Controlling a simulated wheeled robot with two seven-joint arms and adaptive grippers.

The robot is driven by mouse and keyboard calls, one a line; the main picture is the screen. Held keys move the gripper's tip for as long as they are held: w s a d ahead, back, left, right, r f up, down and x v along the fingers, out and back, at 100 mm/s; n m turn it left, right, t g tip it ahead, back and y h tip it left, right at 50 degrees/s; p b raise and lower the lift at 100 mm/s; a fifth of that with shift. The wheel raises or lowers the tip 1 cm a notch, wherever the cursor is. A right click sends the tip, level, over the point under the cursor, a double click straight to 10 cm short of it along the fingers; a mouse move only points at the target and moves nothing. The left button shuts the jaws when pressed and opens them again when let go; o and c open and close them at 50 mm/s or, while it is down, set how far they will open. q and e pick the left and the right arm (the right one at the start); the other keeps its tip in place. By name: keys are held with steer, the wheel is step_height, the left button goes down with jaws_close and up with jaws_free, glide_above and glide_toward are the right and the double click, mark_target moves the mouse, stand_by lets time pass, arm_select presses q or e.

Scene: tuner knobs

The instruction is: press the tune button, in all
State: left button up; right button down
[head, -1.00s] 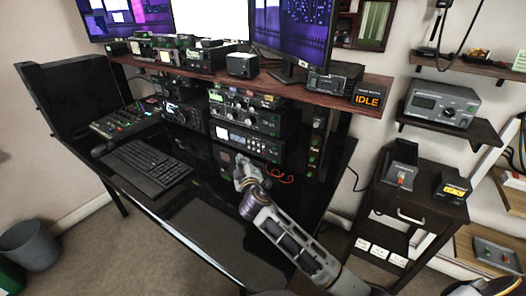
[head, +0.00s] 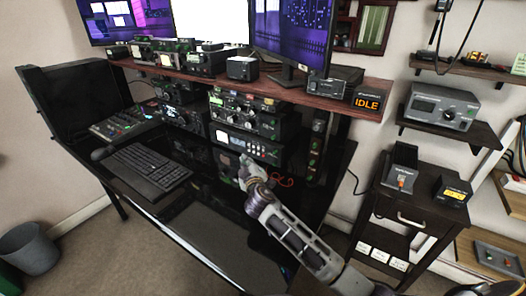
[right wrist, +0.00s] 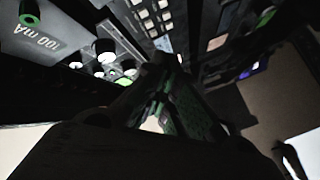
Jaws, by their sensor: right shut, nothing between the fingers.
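A stack of dark radio units stands on the desk, the upper one (head: 240,112) with several knobs and the lower one (head: 247,146) with a row of small lit controls. My right gripper (head: 246,164) is shut and empty, close in front of the lower unit's face. I cannot tell whether it touches it. The tune button cannot be told apart from the other controls. My left gripper is not in view.
The keyboard (head: 146,171) lies on the desk to the left, beside a mixer (head: 124,125). A shelf (head: 345,94) with an "IDLE" display (head: 367,103) runs above the radios. A side cabinet (head: 412,205) stands at right. The desk front is clear.

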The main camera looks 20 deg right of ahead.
steer(key=shift+w+d, duration=0.7)
steer(key=shift+d, duration=0.25)
steer(key=shift+w+d, duration=0.7)
steer(key=shift+d, duration=0.2)
steer(key=shift+w+d, duration=0.5)
steer(key=shift+d, duration=0.1)
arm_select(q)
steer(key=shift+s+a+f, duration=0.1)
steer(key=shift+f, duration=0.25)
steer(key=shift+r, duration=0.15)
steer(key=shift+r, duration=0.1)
arm_select(e)
steer(key=shift+w+d, duration=0.45)
steer(key=shift+d, duration=0.2)
stand_by(0.6)
steer(key=shift+s+a, duration=0.1)
steer(key=shift+a, duration=0.05)
steer(key=shift+s+a, duration=0.35)
steer(key=shift+a, duration=0.1)
steer(key=shift+s+a, duration=0.1)
stand_by(0.4)
arm_select(q)
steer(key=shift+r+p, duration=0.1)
steer(key=shift+p, duration=0.2)
arm_select(e)
steer(key=shift+s+a, duration=0.75)
steer(key=shift+a, duration=0.2)
steer(key=shift+s+a, duration=0.7)
steer(key=shift+a, duration=0.25)
